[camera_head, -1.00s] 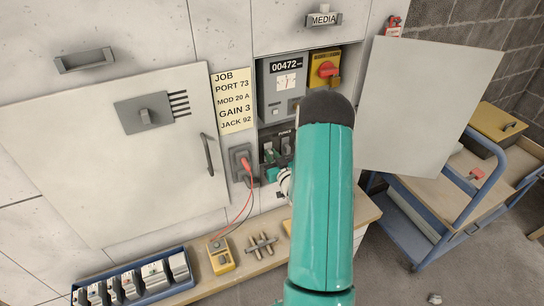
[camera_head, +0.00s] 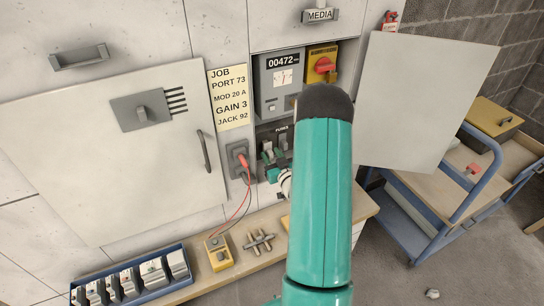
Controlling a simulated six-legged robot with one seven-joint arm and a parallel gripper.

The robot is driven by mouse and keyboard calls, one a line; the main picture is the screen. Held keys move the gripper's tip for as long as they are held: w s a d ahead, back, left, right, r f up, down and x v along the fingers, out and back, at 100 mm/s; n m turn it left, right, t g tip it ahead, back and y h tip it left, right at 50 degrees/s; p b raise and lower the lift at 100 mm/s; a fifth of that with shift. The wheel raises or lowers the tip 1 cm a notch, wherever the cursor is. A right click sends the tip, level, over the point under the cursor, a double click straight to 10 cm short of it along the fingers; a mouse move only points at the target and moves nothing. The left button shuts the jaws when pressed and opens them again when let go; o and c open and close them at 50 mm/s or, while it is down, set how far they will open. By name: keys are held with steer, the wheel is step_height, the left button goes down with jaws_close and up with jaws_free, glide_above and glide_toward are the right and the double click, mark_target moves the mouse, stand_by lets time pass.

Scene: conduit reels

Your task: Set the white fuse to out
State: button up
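A dark fuse panel (camera_head: 266,138) sits in the cabinet recess below the grey meter. It holds small grey and green blocks (camera_head: 268,156); they are too small and too covered for me to tell which one is the white fuse. My gripper (camera_head: 273,175) is at the lower front of this panel, just below the blocks. Its fingertips are tiny and partly hidden, so I cannot tell whether it is open or whether it touches anything. My teal arm covers the right side of the recess.
A grey meter (camera_head: 281,82) and a red-knobbed yellow switch (camera_head: 322,66) are above. A red plug (camera_head: 243,161) with leads runs to a yellow tester (camera_head: 219,256) on the bench. Open doors (camera_head: 95,190) (camera_head: 420,95) flank the recess. A blue tray (camera_head: 165,292) holds several modules.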

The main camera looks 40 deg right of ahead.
steer(key=shift+s, duration=0.1)
steer(key=v, duration=1.3)
steer(key=shift+s+a, duration=0.15)
steer(key=shift+s, duration=0.15)
